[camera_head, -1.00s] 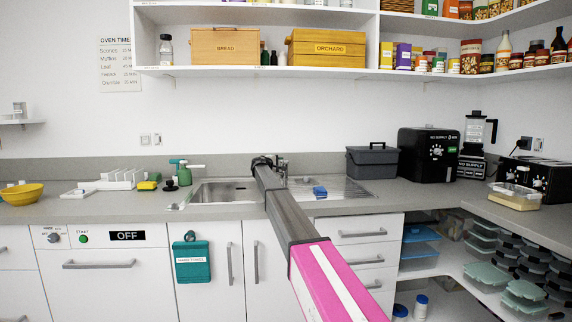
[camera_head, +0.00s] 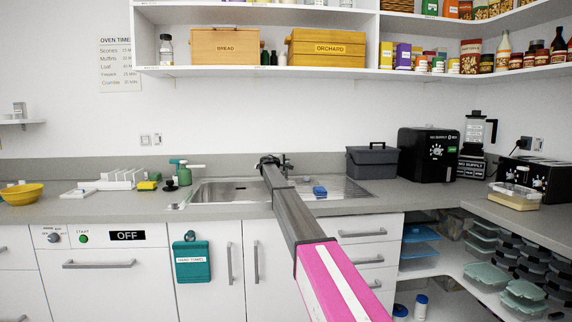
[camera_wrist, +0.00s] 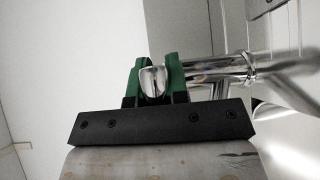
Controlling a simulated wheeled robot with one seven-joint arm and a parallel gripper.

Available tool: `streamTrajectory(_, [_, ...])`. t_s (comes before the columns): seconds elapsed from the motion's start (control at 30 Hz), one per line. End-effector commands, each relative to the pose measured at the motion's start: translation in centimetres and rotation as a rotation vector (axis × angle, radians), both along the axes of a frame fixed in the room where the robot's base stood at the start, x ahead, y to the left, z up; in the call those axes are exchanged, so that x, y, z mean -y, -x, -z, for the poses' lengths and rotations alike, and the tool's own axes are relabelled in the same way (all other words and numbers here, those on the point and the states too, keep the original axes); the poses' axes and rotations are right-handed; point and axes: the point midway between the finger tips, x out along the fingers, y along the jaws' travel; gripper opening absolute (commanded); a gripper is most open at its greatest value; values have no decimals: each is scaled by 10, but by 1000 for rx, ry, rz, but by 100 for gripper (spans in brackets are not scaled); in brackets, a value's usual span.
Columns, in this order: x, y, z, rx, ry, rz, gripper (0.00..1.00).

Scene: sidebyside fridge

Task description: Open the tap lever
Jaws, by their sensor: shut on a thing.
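In the wrist view the rounded chrome tip of the tap lever (camera_wrist: 152,80) sits between the two green fingers of my gripper (camera_wrist: 153,72). The fingers are shut on it. The chrome tap body (camera_wrist: 235,68) runs off to the right behind the right finger, with a wider pipe crossing it. In the head view my gripper (camera_head: 268,160) is at the back of the sink, and my arm hides most of the tap. A small dark part of the tap (camera_head: 287,163) shows just right of my gripper.
The steel sink (camera_head: 215,192) lies below, with a blue item (camera_head: 320,191) on its drainer. A green spray bottle (camera_head: 184,174) stands to the left. A grey toolbox (camera_head: 371,162) and a black appliance (camera_head: 428,154) stand to the right. The wall is close behind the tap.

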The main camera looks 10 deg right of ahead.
Motion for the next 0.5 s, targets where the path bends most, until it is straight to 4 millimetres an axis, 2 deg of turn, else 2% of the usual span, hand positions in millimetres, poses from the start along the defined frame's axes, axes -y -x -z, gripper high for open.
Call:
streamTrajectory(0.27, [0,-2,-7,-76,-2,1,0])
streamTrajectory(0.5, [0,-5,-23,-235,-1,1,0])
